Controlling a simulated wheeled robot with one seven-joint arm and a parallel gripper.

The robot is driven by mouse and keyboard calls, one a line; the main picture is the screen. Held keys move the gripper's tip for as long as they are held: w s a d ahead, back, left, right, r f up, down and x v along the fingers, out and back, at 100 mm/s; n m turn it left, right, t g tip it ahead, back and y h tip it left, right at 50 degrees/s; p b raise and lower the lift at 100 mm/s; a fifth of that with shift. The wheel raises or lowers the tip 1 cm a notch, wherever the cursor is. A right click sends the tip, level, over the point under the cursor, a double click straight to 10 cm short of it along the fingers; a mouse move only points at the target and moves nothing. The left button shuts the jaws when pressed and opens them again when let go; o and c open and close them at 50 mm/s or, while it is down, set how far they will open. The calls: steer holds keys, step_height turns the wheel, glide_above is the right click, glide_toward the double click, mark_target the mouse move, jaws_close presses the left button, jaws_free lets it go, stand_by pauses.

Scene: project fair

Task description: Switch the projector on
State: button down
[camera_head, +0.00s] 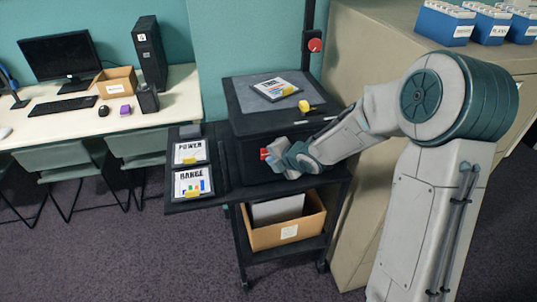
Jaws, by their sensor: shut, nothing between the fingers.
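The projector (240,121) looks like an overhead projector, a dark box with a grey glass stage and a post at its back right, on a black cart. A small red part (264,153), which looks like a switch, shows on its front face. My gripper (273,160) is shut and empty, right at the front of the box beside the red part. It partly hides the red part, and I cannot tell whether they touch. Whether the switch is on or off is not clear.
A red knob (315,45) is on the post. A side shelf (180,206) holds POWER and RANGE sheets. A cardboard box (258,236) sits below. A beige cabinet (347,65) stands close on the right.

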steer(key=shift+w, duration=0.2)
steer(key=shift+w+a, duration=0.15)
steer(key=shift+w, duration=0.1)
steer(key=shift+w, duration=0.2)
stand_by(0.7)
steer(key=shift+s, duration=0.65)
steer(key=s+d+b, duration=0.1)
steer(key=s+d, duration=0.1)
steer(key=s, duration=0.3)
steer(key=shift+s, duration=0.4)
